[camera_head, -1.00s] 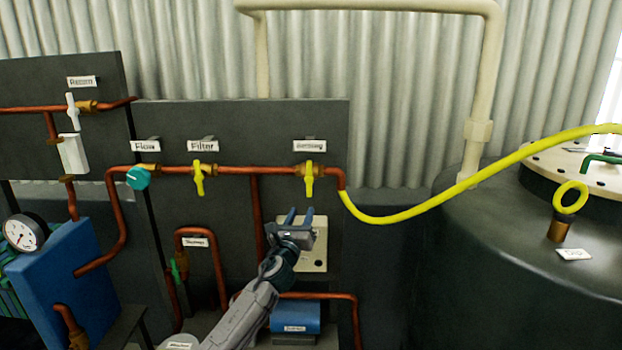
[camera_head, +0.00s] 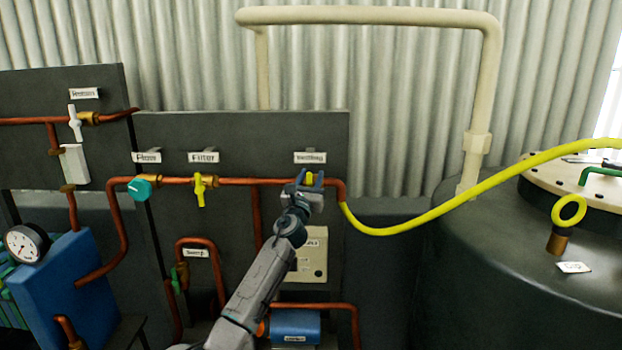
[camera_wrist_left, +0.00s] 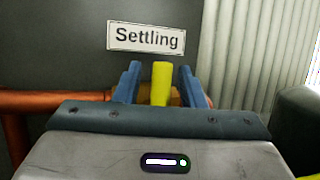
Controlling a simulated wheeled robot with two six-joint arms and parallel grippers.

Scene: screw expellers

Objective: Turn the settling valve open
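The settling valve's yellow handle (camera_head: 309,179) sits on the copper pipe under the "Settling" label (camera_head: 310,157). In the left wrist view the yellow handle (camera_wrist_left: 161,83) stands upright below the label (camera_wrist_left: 146,37). My left gripper (camera_head: 310,180) is at the valve, with its blue fingers (camera_wrist_left: 162,86) open on both sides of the handle. A gap shows on the left of the handle; the right finger is closer to it. The lower part of the handle and the valve body are mostly hidden by my gripper. My right gripper is not in view.
The yellow filter valve (camera_head: 201,189) and the teal flow knob (camera_head: 140,188) are on the same pipe to the left. A yellow hose (camera_head: 440,215) runs right to the dark tank (camera_head: 535,265). A beige box (camera_head: 313,258) is below the valve.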

